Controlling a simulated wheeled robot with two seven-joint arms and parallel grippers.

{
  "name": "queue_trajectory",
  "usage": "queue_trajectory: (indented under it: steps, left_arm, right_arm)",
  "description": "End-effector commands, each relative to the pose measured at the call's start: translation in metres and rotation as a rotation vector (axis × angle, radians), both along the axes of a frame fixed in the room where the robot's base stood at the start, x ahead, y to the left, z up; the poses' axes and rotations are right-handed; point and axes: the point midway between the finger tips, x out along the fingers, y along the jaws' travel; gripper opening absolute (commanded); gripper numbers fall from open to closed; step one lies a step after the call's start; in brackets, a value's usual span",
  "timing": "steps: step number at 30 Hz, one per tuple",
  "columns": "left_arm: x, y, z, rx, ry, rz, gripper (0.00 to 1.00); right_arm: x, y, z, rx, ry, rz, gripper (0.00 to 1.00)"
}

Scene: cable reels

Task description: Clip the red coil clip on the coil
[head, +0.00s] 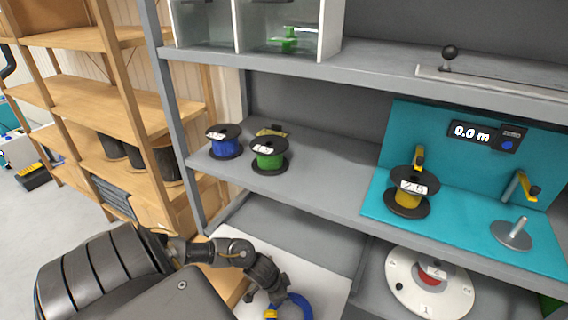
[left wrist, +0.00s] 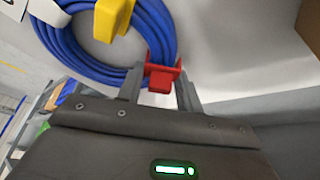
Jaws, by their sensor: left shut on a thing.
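The coil is a ring of blue cable (left wrist: 150,27); in the head view part of it shows at the bottom edge (head: 300,304), below my arm. My left gripper (left wrist: 161,80) is shut on the red coil clip (left wrist: 162,72), which sits between its two fingertips. The red clip overlaps the coil's outer edge in the left wrist view; I cannot tell whether it is around the cable or just beside it. A yellow clip (left wrist: 113,20) is on the coil, and a white piece (left wrist: 48,11) shows at its left. My right gripper is not in view.
Blue (head: 224,146) and green (head: 269,157) reels stand on the grey shelf. A yellow reel (head: 408,197) stands on the teal measuring station (head: 375,207), whose display reads 0.0 m. A white disc (head: 405,290) is on the lower level. A wooden rack (head: 110,95) stands left.

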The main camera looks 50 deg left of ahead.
Motion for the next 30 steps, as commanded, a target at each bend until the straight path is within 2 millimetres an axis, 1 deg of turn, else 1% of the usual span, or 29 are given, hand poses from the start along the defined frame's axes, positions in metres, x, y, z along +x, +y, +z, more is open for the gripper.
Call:
queue_trajectory:
  steps: [6,17,18,23,24,29,30]
  left_arm:
    - [-0.0001,-0.0001,-0.0049,0.0,0.0,0.0,0.15]
    - [-0.0017,-0.0007,-0.0065,0.0,0.004,-0.001,0.15]
    - [-0.0018,-0.0009,-0.0067,0.0,0.004,-0.001,0.37]
    - [-0.0013,-0.0007,-0.0062,-0.001,0.003,-0.001,0.58]
    - [-0.0011,-0.0006,-0.006,0.0,0.002,0.0,0.61]
    - [-0.0005,-0.0002,-0.0054,0.0,0.001,0.0,0.61]
    - [-0.0005,-0.0002,-0.0052,0.0,0.001,0.0,0.64]
  right_arm:
    - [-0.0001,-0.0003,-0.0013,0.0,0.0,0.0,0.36]
    - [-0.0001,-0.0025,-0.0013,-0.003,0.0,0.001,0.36]
    - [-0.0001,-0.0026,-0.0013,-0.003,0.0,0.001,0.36]
    - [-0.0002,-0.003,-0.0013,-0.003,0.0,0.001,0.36]
    - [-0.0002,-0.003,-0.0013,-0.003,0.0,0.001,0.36]
    - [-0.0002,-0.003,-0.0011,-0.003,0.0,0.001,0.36]
    - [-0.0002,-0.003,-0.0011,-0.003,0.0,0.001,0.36]
